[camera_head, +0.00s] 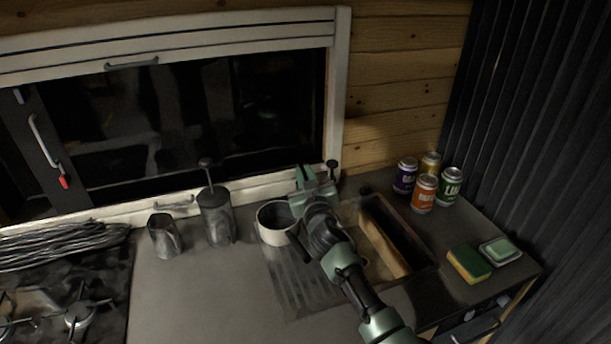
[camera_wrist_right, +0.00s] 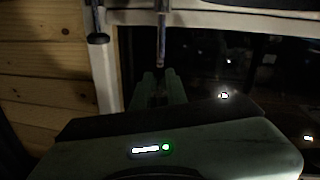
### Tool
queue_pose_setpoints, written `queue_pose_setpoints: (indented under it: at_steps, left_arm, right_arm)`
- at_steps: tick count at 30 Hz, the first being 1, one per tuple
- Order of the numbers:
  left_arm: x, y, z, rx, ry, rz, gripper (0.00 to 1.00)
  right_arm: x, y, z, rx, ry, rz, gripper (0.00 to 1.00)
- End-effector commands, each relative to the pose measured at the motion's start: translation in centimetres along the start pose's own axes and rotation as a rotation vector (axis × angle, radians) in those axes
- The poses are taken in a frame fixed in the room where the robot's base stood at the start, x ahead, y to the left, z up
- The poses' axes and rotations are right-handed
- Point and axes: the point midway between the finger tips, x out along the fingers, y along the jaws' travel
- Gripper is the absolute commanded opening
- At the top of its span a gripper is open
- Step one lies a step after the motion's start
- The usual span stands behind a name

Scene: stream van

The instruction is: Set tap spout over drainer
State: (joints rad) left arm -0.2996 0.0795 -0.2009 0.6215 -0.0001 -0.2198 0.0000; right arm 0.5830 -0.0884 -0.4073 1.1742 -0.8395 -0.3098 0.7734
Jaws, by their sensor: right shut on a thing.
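My right gripper (camera_head: 316,182) is at the back edge of the sink (camera_head: 425,262), in front of the window frame. It is shut on a thin metal rod, which looks like the tap spout (camera_wrist_right: 162,42); in the head view the gripper and wrist hide most of it. The wrist view appears upside down, with the rod meeting the fingers (camera_wrist_right: 158,82). The ribbed drainer (camera_head: 290,288) lies left of the sink basin, partly covered by my right forearm. I cannot tell exactly where the spout's end points. My left gripper is out of view.
A pale round pot (camera_head: 272,232) stands at the drainer's back, close to my right wrist. A dark press (camera_head: 216,218) and metal jug (camera_head: 164,237) stand left. Several cans (camera_head: 424,194), a sponge (camera_head: 469,264) and a soap dish (camera_head: 501,251) are right. A black knob (camera_head: 333,165) stands beside the gripper.

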Motion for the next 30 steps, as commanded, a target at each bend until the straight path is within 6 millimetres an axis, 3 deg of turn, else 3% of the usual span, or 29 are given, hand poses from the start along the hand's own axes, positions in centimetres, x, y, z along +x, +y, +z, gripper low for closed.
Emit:
queue_pose_setpoints:
  at_steps: [2,3,5,17,30]
  left_arm:
    - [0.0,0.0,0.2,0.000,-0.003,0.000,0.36]
    - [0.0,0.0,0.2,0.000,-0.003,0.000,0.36]
    - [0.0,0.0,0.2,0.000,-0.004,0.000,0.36]
    - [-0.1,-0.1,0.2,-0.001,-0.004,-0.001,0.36]
    - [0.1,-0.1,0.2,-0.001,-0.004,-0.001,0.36]
  right_arm:
    - [0.0,-0.2,0.1,-0.002,-0.001,-0.003,0.00]
    - [0.0,-0.2,0.1,-0.002,-0.001,-0.003,0.16]
    - [0.0,-0.2,0.1,-0.002,-0.001,-0.003,0.33]
    - [-0.4,0.0,0.0,0.001,0.001,-0.001,0.33]
    - [-6.5,-0.2,0.2,0.001,0.000,-0.003,0.33]
